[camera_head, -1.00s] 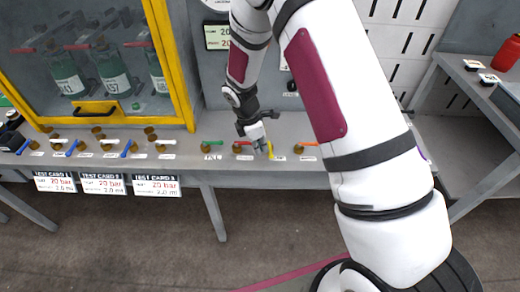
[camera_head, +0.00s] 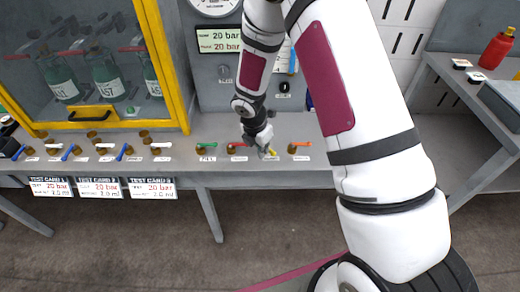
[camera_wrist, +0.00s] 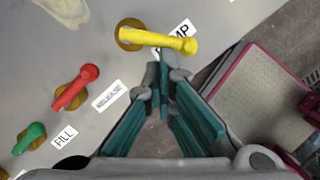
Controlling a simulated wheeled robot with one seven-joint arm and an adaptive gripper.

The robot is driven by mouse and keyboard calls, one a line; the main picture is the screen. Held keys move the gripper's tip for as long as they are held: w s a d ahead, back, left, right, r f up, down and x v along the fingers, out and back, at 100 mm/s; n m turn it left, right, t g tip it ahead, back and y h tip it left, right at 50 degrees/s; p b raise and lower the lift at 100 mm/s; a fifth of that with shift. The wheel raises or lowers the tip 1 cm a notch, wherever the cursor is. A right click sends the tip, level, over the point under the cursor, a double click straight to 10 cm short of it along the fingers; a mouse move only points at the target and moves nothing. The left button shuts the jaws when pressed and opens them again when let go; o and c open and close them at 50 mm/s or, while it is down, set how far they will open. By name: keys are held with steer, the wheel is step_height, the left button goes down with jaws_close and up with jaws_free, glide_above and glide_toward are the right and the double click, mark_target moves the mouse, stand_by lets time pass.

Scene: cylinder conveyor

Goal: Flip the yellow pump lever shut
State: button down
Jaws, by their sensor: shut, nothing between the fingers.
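The yellow pump lever (camera_wrist: 160,40) shows in the wrist view on a round brass base. Its handle points right, tilted slightly down in the picture, beside the partly covered pump label (camera_wrist: 182,30). In the head view the yellow lever (camera_head: 273,152) is small and partly hidden by my gripper (camera_head: 267,152). My gripper (camera_wrist: 163,88) is shut and empty in the wrist view.
The red release lever (camera_wrist: 76,88) and green fill lever (camera_wrist: 29,138) are left of the yellow one. An orange lever (camera_head: 300,144) is on its right. A yellow-framed glass cabinet (camera_head: 184,90) stands on the bench at left.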

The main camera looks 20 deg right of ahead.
mark_target(272, 152)
steer(key=shift+s+d+n+t+y+p, duration=0.15)
steer(key=shift+d+n, duration=0.3)
steer(key=shift+n, duration=0.55)
steer(key=shift+d+n+t+y+p, duration=0.15)
steer(key=shift+d+n+p, duration=0.2)
steer(key=shift+n, duration=0.65)
steer(key=shift+d+n+y, duration=0.15)
steer(key=shift+d+n, duration=0.2)
steer(key=shift+n, duration=0.4)
steer(key=shift+d+n+y, duration=0.15)
steer(key=shift+d+n, duration=0.15)
steer(key=shift+n, duration=0.45)
steer(key=shift+d, duration=0.1)
steer(key=shift+w+d, duration=0.2)
steer(key=shift+d, duration=0.05)
steer(key=shift+a, duration=0.1)
